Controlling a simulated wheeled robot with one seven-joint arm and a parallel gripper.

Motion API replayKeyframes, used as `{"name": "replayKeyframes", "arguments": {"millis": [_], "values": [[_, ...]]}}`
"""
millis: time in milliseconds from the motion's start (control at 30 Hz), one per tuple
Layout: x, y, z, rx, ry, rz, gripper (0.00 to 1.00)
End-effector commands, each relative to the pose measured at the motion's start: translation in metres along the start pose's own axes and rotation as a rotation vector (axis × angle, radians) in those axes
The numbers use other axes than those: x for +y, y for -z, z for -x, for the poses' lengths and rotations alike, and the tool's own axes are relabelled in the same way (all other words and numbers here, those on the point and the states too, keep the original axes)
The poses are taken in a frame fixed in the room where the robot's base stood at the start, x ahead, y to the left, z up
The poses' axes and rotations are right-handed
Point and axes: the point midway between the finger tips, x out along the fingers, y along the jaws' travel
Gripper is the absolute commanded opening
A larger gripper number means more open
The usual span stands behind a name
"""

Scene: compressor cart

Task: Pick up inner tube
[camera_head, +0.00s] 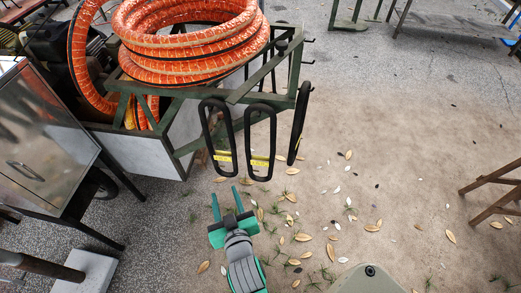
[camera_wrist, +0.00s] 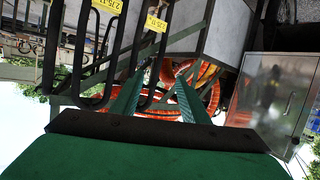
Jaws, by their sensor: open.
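Three long black inner tubes hang in a row from the green cart frame: a left one (camera_head: 231,150), a middle one (camera_head: 273,145) and a right one (camera_head: 299,120). The left and middle ones carry yellow labels. My gripper (camera_head: 226,203) is open and empty, a little in front of and below the left and middle tubes in the head view. In the wrist view my gripper (camera_wrist: 159,78) points at the cart, and black tube loops show at upper left with yellow labels (camera_wrist: 155,24). I cannot tell whether any tube lies between the fingers.
The green cart frame (camera_head: 262,75) carries a coiled orange hose (camera_head: 190,45). A metal cabinet (camera_head: 40,140) stands at left, also in the wrist view (camera_wrist: 268,95). A wooden stand (camera_head: 490,195) is at right. The leaf-strewn ground between is mostly free.

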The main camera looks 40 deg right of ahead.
Motion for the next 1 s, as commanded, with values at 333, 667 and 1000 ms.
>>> {"name": "replayKeyframes", "arguments": {"millis": [333, 667, 1000], "values": [[0.079, 0.087, -0.057, -0.041, -0.175, -0.103, 0.41], [0.123, 0.132, -0.068, -0.076, -0.255, -0.18, 0.41], [0.135, 0.131, -0.106, -0.082, -0.26, -0.186, 0.41]]}}
